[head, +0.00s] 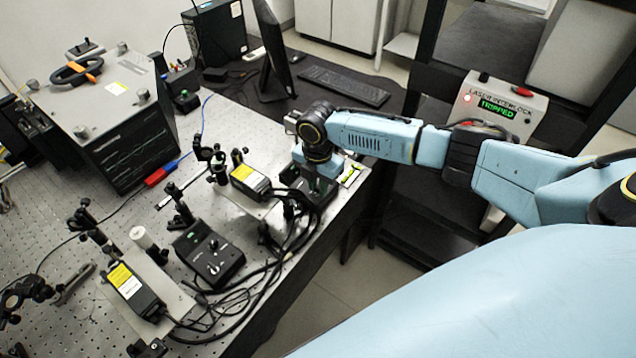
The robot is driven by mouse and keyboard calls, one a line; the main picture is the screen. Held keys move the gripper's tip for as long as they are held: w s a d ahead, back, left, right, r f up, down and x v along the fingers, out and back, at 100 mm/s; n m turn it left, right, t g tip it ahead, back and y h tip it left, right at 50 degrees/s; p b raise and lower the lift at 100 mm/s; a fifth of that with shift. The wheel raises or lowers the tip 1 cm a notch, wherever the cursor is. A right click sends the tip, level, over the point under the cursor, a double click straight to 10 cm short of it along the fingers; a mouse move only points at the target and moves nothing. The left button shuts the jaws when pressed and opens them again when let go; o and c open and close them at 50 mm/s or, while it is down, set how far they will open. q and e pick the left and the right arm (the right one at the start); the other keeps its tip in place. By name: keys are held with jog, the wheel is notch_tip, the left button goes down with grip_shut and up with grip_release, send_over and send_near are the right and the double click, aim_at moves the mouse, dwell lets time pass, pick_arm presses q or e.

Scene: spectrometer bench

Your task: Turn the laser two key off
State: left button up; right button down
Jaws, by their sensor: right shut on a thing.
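The far laser's black control box (322,200) stands near the right edge of the optical table. My right gripper (318,180) points down onto this box and is shut at the key on its top. The gripper hides the key, so its angle cannot be seen. The far laser (250,181), with a yellow and white label, sits left of this box. A second control box (208,255) stands nearer, beside the near laser (136,290). No number can be read on either box. My left gripper is not in view.
Black cables (262,270) loop along the table's right edge between the boxes. Posts and optics stand around the lasers. A keyboard (345,86) lies behind my right arm.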

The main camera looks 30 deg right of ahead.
aim_at(318, 188)
jog(key=c, duration=1.3)
grip_release()
notch_tip(318, 188, up, 14)
jog(key=shift+f+b, duration=0.25)
jog(key=shift+b, duration=0.1)
